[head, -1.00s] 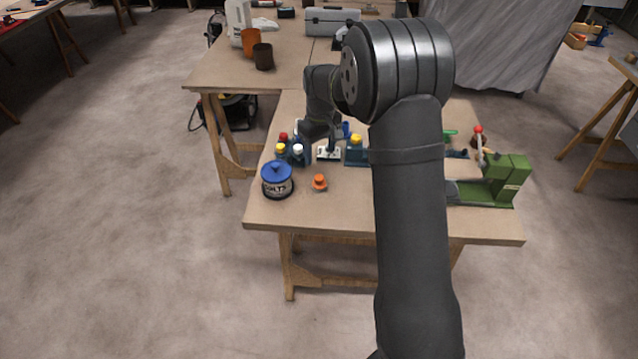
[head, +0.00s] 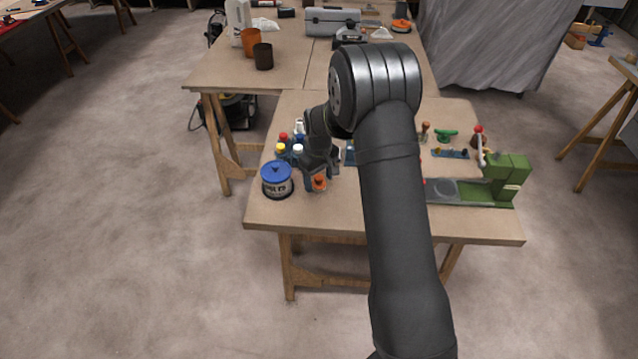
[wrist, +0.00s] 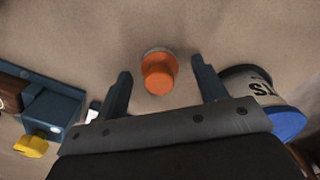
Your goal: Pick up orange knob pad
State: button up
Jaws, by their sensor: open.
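The orange knob pad (head: 319,184) stands on the near left part of the workbench, just right of the blue-lidded tin (head: 277,181). In the wrist view the orange knob (wrist: 159,74) shows from above, with a greyish rim at its far edge. My gripper (head: 317,178) is just above and behind the pad in the head view. In the wrist view my gripper (wrist: 162,85) is open and empty, its two dark fingers on either side of the knob with gaps to both. The knob lies between the fingers in the picture; its height below them is unclear.
The tin (wrist: 262,90) is close beside the right finger in the wrist view. A blue block (wrist: 50,112) with a yellow knob is at left. Several colour-capped bottles (head: 290,149) stand behind the tin; a green machine (head: 507,180) is at right. The bench front is clear.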

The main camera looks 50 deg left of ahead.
aim_at(320, 177)
jog(key=c, duration=1.1)
jog(key=shift+o, duration=0.2)
jog(key=shift+r, duration=0.15)
notch_tip(320, 177, up, 4)
jog(key=shift+w+d+r, duration=0.15)
jog(key=shift+r, duration=0.05)
jog(key=w+d+r, duration=0.5)
jog(key=d+r, duration=0.1)
jog(key=d, duration=0.3)
jog(key=shift+w+d+r, duration=0.2)
jog(key=shift+w+d, duration=0.1)
jog(key=shift+d, duration=0.1)
